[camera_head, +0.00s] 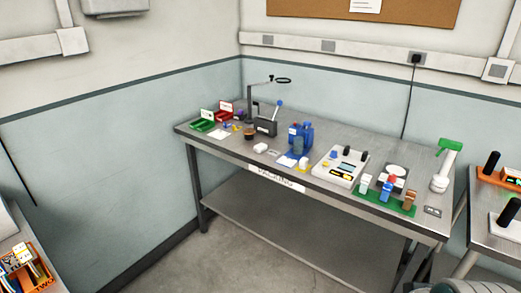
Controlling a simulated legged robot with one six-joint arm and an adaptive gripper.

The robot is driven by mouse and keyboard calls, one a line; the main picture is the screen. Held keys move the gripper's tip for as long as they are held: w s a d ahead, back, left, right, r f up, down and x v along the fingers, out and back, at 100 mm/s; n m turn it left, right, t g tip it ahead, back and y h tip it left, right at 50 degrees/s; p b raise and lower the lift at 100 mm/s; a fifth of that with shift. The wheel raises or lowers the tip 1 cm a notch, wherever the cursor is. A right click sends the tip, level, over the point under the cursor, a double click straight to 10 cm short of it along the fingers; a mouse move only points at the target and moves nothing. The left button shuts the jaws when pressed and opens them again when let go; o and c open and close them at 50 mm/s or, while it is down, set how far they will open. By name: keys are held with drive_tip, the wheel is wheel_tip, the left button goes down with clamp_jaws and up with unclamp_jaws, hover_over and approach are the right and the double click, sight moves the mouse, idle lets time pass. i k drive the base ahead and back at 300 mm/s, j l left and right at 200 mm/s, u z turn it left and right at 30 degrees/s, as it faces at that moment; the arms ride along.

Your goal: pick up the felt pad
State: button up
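I cannot tell for certain which thing is the felt pad; at this distance the small flat items are too small to make out. Candidates on the metal workbench (225,139) are a white flat sheet (285,161) in front of the blue jug, a pale sheet (219,133) near the bins, and a small grey plate (432,211) at the front right corner. A small white lump (260,147) lies left of the jug. My gripper is not in view.
The bench holds green (202,125) and red bins (223,110), a lever press (266,126), a blue jug (300,139), a white device (340,166), a green rack (400,204) and a spray bottle (445,165). Another bench stands right. Floor (270,262) in front is clear.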

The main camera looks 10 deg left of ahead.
sight(260, 148)
drive_tip(key=i+j, duration=0.5)
drive_tip(key=i+j+z, duration=0.1)
drive_tip(key=i+j, duration=0.4)
drive_tip(key=j, duration=0.15)
drive_tip(key=i+j+z, duration=0.1)
drive_tip(key=i+j, duration=0.85)
drive_tip(key=j, duration=0.3)
